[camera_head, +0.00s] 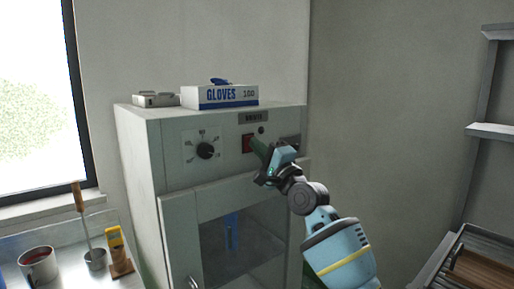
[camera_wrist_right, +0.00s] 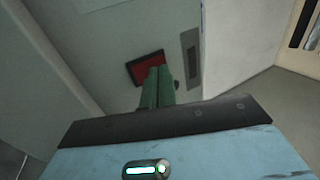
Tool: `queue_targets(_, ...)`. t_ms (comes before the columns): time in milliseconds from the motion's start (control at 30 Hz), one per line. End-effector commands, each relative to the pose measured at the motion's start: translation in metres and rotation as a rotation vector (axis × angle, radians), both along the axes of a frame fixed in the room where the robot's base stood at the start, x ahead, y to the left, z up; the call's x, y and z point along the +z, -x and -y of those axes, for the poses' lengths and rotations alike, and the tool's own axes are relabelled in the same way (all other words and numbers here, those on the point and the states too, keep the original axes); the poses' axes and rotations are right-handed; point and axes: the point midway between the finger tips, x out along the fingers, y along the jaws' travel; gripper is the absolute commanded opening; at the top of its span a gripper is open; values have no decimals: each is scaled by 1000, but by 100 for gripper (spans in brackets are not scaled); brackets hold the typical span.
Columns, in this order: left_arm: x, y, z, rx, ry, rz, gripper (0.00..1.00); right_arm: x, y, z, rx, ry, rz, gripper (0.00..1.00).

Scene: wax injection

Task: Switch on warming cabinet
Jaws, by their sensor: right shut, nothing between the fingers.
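The warming cabinet (camera_head: 175,147) is a pale grey box with a dark knob (camera_head: 205,151) and a glass-windowed door (camera_head: 240,245) below its panel. A red switch (camera_head: 247,143) in a dark frame sits on the panel right of the knob. It also shows in the right wrist view (camera_wrist_right: 146,67). My right gripper (camera_head: 258,146) is shut and empty, its green fingers together at the switch's right side. In the right wrist view the fingertips (camera_wrist_right: 158,72) overlap the switch's lower edge; I cannot tell whether they touch it. My left gripper is not in view.
A glove box (camera_head: 220,97) and a small grey item (camera_head: 156,100) lie on the cabinet top. At left, a bench holds a mug (camera_head: 38,265), a small pot (camera_head: 95,259) and a yellow device (camera_head: 115,243). A rack (camera_head: 490,131) stands at right.

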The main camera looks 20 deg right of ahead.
Motion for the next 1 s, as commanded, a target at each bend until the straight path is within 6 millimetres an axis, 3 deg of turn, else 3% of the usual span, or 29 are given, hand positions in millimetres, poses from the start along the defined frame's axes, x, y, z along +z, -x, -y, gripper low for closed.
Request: queue_targets(1000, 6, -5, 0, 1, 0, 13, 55, 6, -3, -5, 1, 0, 1, 0)
